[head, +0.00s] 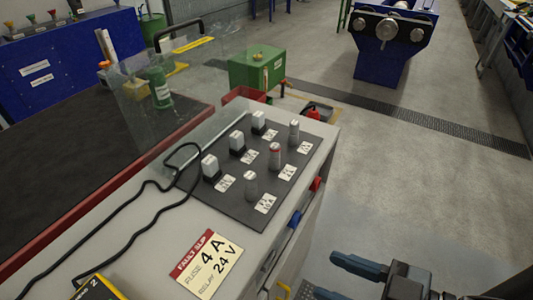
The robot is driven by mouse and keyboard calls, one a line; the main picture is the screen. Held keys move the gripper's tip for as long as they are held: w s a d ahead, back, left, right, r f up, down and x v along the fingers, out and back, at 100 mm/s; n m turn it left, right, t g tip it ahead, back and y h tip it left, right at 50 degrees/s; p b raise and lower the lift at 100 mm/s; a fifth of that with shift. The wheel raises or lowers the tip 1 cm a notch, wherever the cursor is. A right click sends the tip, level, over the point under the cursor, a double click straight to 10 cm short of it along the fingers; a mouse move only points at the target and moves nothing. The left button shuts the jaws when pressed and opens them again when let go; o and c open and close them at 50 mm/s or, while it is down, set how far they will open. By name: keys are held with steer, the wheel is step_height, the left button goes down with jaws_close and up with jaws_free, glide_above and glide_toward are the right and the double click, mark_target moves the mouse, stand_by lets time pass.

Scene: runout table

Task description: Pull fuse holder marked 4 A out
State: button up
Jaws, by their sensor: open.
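Three pale cylindrical fuse holders stand upright in a row on a dark panel (219,194): a near one (250,186), a middle one with a reddish top (274,156) and a far one (294,132). Each has a white label to its right: near (265,204), middle (287,173), far (304,147). The print is too small to tell surely which reads 4 A. A fault slip (210,264) reads fuse 4 A, relay 24 V. My gripper (334,277) is open and empty at the bottom right, beside the cabinet and apart from the holders.
Three white block relays (237,143) stand left of the holders. A clear raised cover (165,95) rises behind the panel. A black cable (135,197) lies at left. Red (315,184) and blue (295,219) parts edge the cabinet. Floor to the right is free.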

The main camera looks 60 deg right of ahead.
steer(key=w+d+r+m+h+p, duration=0.2)
steer(key=w+d+r+h, duration=0.2)
steer(key=w+d, duration=0.6)
steer(key=w+d+r+m+h+p, duration=0.1)
steer(key=w+d+r+m+h, duration=0.2)
steer(key=w+d, duration=0.65)
steer(key=d+r+m+g+h+p, duration=0.2)
steer(key=d+r+m+g+h, duration=0.1)
steer(key=d+r+m+g, duration=0.5)
steer(key=d+r+m+g+h+p, duration=0.25)
steer(key=d+r+m+g, duration=0.2)
steer(key=d+m, duration=0.6)
steer(key=a+f+m+y, duration=0.2)
steer(key=a+m+y, duration=0.2)
steer(key=a, duration=0.3)
steer(key=w+a+f+m+g+y+p, duration=0.1)
steer(key=a+f+m+y, duration=0.2)
steer(key=a, duration=0.3)
steer(key=w+a+f+m+g+y+p, duration=0.1)
steer(key=a+f+m+y, duration=0.1)
steer(key=a+m+y, duration=0.3)
steer(key=shift+w+a+f+m+g+y, duration=0.1)
steer(key=shift+a+f+m+g+y, duration=0.1)
steer(key=shift+a, duration=0.5)
steer(key=shift+a+f+m+g+y, duration=0.1)
steer(key=shift+a+f, duration=0.05)
steer(key=shift+a, duration=0.5)
